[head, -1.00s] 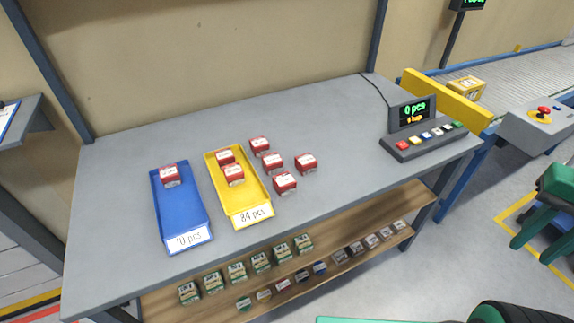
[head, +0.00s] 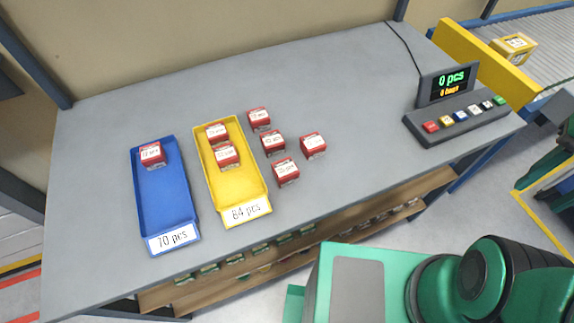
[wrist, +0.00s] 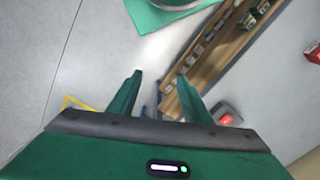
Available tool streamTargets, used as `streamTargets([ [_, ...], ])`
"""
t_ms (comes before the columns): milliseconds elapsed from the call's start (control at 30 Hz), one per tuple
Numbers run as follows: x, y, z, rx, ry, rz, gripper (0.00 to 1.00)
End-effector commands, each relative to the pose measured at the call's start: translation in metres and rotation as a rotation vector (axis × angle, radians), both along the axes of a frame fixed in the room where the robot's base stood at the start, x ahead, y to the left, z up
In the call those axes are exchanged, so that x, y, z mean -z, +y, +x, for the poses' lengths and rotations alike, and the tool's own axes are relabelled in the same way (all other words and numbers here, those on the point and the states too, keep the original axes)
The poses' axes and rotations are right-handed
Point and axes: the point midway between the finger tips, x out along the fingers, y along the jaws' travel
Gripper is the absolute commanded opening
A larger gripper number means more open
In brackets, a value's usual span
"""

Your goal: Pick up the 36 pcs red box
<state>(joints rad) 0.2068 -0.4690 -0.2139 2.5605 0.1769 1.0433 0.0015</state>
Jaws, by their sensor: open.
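Several red boxes with white labels sit on the grey table in the head view. One red box (head: 152,154) is in the blue tray (head: 167,215), and two, including this one (head: 228,156), are in the yellow tray (head: 236,190). Loose to the right stand a back box (head: 259,119), a middle box (head: 273,143), a front box (head: 286,171) and a right box (head: 313,146). Their labels are too small to tell which reads 36 pcs. My gripper (wrist: 160,77) is open and empty in the wrist view, away from the boxes, with floor and the shelf beyond it.
The trays read 70 pcs and 84 pcs. A display (head: 446,84) reading 0 pcs and a button panel (head: 461,121) stand at the table's right. A wooden shelf (head: 222,285) with small boxes is below. The table's back middle is clear.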

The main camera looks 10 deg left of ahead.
Motion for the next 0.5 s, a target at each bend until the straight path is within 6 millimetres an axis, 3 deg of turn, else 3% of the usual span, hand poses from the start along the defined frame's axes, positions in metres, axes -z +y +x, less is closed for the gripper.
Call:
streamTargets([
  [67,-0.005,0.002,-0.008,-0.023,-0.016,0.0,0.61],
  [167,-0.006,0.008,0.004,-0.107,-0.014,0.001,0.61],
  [367,-0.009,0.045,0.049,-0.461,-0.015,0.002,0.61],
  [500,-0.01,0.082,0.08,-0.748,-0.015,0.004,0.61],
])
